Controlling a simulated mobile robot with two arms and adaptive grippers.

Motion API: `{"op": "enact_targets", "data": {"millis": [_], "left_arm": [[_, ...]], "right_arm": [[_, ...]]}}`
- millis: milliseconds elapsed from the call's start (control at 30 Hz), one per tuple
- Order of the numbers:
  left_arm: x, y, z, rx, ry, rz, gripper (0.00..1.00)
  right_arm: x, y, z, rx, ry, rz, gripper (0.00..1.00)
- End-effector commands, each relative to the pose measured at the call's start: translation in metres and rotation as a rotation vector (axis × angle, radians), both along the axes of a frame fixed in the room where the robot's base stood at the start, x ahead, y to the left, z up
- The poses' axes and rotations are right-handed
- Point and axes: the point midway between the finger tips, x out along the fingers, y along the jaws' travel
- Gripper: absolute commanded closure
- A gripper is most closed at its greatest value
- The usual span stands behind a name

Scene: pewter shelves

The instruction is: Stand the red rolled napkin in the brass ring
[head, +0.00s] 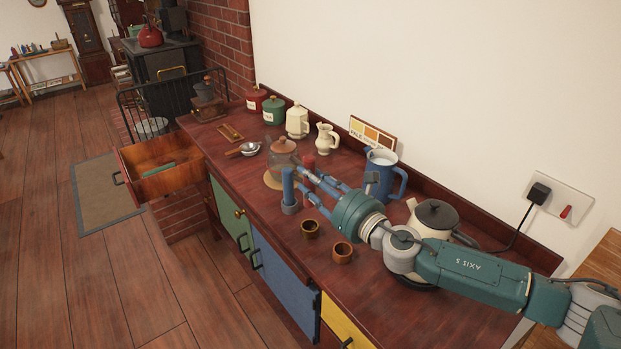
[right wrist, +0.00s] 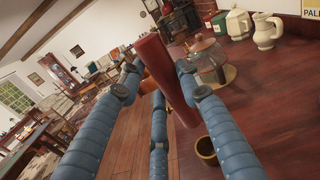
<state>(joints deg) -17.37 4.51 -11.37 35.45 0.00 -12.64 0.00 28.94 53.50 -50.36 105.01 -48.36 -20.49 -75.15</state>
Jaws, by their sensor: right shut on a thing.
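The red rolled napkin (right wrist: 168,75) is between the blue fingers of my right gripper (right wrist: 160,80), which is shut on it. In the head view the napkin (head: 308,163) shows partly behind the fingers of the right gripper (head: 303,184), roughly upright above the counter. Two small rings stand on the counter in front of the gripper. One ring (head: 310,229) is darker and brassy, and the other (head: 343,252) is more orange-brown. One brassy ring (right wrist: 206,150) also shows in the wrist view, below and right of the napkin, apart from it. My left gripper is out of view.
A glass teapot (head: 284,152) stands beyond the gripper. A blue jug (head: 381,178) and a cream kettle (head: 432,219) stand on the counter, near my right arm. A drawer (head: 160,170) hangs open at the left. The counter's front strip near the rings is mostly clear.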

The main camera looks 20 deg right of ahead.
Motion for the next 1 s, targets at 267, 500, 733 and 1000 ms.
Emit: {"op": "enact_targets", "data": {"millis": [267, 500, 733, 1000], "left_arm": [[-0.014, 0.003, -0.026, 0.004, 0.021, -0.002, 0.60], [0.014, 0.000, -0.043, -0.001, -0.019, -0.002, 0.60], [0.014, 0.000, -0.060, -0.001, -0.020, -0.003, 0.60], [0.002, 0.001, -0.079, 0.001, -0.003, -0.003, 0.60]], "right_arm": [[0.000, 0.000, -0.024, 0.000, 0.000, 0.000, 0.91], [0.000, 0.000, -0.042, 0.000, 0.000, 0.000, 0.91], [0.000, 0.000, -0.060, 0.000, 0.001, 0.000, 0.91], [0.001, 0.000, -0.080, 0.000, 0.000, -0.001, 0.91]]}}
